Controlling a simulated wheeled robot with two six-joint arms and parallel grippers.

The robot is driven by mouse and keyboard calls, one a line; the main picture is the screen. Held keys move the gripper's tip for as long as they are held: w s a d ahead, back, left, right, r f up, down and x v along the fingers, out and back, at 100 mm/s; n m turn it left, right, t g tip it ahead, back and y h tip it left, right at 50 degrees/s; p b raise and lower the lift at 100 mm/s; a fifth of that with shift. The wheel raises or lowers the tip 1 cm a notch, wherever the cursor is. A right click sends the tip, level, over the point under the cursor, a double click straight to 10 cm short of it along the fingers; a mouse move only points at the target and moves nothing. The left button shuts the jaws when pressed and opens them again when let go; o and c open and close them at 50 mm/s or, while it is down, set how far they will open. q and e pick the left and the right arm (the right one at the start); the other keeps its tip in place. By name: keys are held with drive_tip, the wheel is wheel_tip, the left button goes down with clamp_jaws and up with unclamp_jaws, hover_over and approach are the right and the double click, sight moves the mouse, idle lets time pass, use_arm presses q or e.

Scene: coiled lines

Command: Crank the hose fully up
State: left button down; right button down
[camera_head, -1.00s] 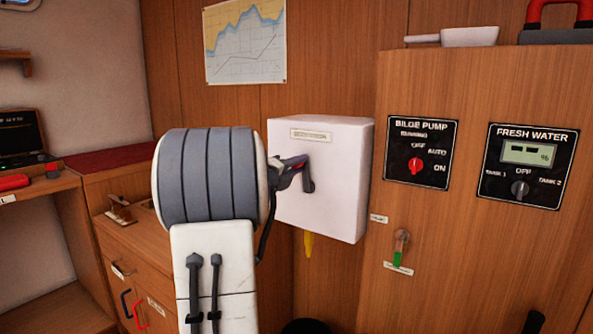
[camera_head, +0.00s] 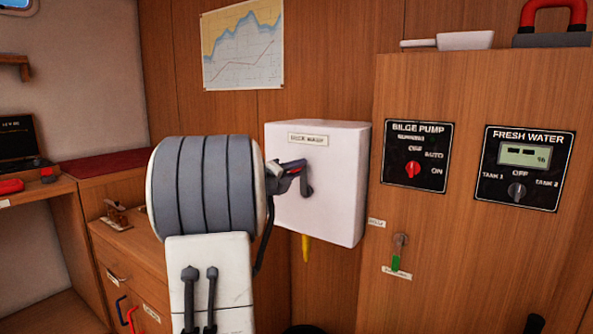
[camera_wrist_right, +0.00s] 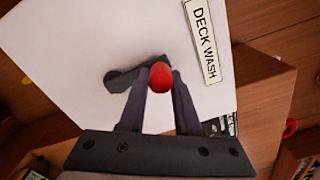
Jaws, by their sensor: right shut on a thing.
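The white hose reel box (camera_head: 340,190), labelled DECK WASH, is fixed to the wood wall in the middle of the head view. A short yellow hose end (camera_head: 305,247) hangs below the box. My left gripper is not in view.
To the right, a wood cabinet carries the BILGE PUMP panel (camera_head: 417,155) and the FRESH WATER panel (camera_head: 523,168). A small green-tipped lever (camera_head: 398,254) is below and right of the box. A chart (camera_head: 243,43) hangs above left. My own arm hides part of the left side.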

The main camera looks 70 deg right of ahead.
drive_tip(key=c, duration=0.6)
unclamp_jaws()
drive_tip(key=shift+s+r, duration=0.2)
drive_tip(key=shift+r, duration=0.25)
drive_tip(key=shift+w+f, duration=0.1)
drive_tip(key=shift+f, duration=0.1)
drive_tip(key=v, duration=1)
drive_tip(key=shift+a, duration=0.25)
